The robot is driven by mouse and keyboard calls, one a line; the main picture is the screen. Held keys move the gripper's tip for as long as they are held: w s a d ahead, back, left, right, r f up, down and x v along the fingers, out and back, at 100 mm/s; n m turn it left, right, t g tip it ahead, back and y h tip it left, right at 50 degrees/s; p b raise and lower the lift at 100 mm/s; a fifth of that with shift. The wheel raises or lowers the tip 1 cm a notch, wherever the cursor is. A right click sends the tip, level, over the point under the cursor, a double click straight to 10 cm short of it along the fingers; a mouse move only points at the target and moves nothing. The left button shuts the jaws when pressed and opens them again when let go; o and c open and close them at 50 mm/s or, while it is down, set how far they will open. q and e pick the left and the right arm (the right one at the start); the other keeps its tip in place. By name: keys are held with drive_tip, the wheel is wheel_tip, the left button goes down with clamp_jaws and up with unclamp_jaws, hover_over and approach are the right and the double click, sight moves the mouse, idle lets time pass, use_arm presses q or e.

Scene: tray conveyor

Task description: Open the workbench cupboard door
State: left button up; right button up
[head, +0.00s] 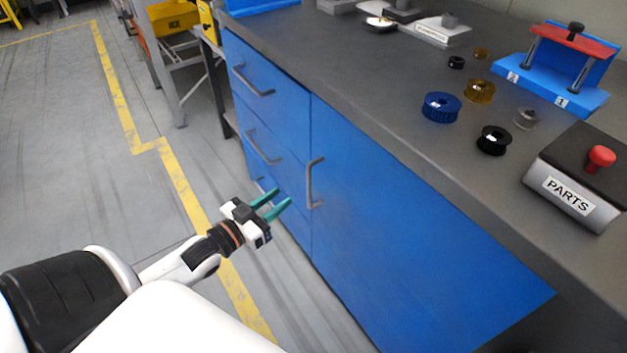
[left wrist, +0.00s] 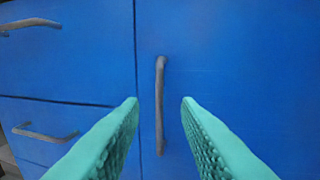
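The blue cupboard door (head: 390,240) is on the front of the workbench and is shut. Its grey vertical handle (head: 314,183) is near the door's left edge. My left gripper (head: 278,204) is open and empty, in front of the workbench and to the left of the handle in the head view. In the left wrist view the handle (left wrist: 160,105) stands upright between the two green fingers (left wrist: 160,100), beyond their tips. The fingers look apart from it. My right gripper is not in view.
Blue drawers with grey handles (head: 254,82) are left of the door. The worktop (head: 370,95) holds several spools, a blue and red fixture (head: 570,60) and a PARTS box (head: 575,180). The floor left of the bench is clear, with a yellow line (head: 185,185).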

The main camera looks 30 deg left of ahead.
use_arm(q)
drive_tip(key=w+d+b, duration=0.2)
drive_tip(key=w, duration=0.8)
drive_tip(key=shift+w, duration=0.25)
drive_tip(key=shift+c, duration=0.5)
clamp_jaws()
